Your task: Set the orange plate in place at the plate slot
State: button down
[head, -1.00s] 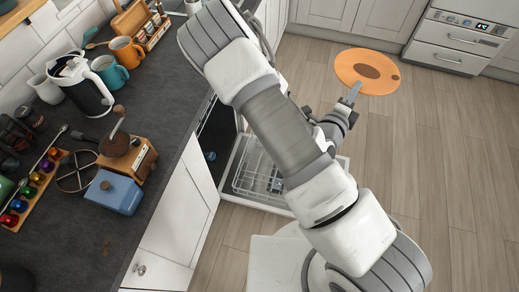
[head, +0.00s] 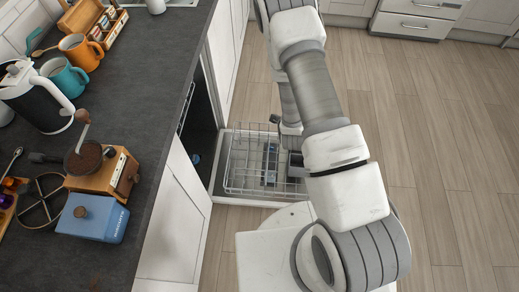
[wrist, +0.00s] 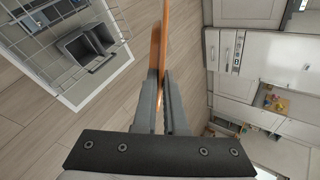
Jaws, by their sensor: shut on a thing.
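The orange plate (wrist: 158,45) shows edge-on in the wrist view, a thin upright strip between my fingers. My gripper (wrist: 160,82) is shut on its rim. In the head view the plate and the gripper are hidden behind my arm. The pulled-out dishwasher rack (head: 240,172) lies low, left of my arm; it also shows at the upper left of the wrist view (wrist: 50,62). The plate is to the right of the rack in the wrist view, apart from it. I cannot pick out the plate slot among the wires.
A grey basket (wrist: 72,46) stands in the rack. The slate worktop (head: 150,95) along the left carries a blue box (head: 92,222), a coffee grinder (head: 97,172), a kettle (head: 35,100) and mugs. Wooden floor (head: 440,150) on the right is clear.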

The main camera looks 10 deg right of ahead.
jog(key=w+a+f+n+g+y+b, duration=0.2)
jog(key=a+f+n+g+y+b, duration=0.3)
jog(key=a+f, duration=1)
jog(key=f+g+y+b, duration=0.2)
jog(key=g+b, duration=0.1)
jog(key=b, duration=0.1)
jog(key=shift+a+n+b, duration=0.2)
jog(key=shift+n+b, duration=0.1)
jog(key=shift+b, duration=0.05)
jog(key=shift+r, duration=0.1)
jog(key=s+d+b+x, duration=0.1)
jog(key=d+b+x, duration=0.1)
jog(key=b+x, duration=0.9)
jog(key=shift+x, duration=0.95)
jog(key=shift+d, duration=0.3)
jog(key=c, duration=0.9)
grip_release()
jog(key=w+p+v, duration=0.1)
jog(key=p+v, duration=0.4)
jog(key=v, duration=1.2)
jog(key=shift+s+d, duration=0.15)
jog(key=shift+s, duration=0.2)
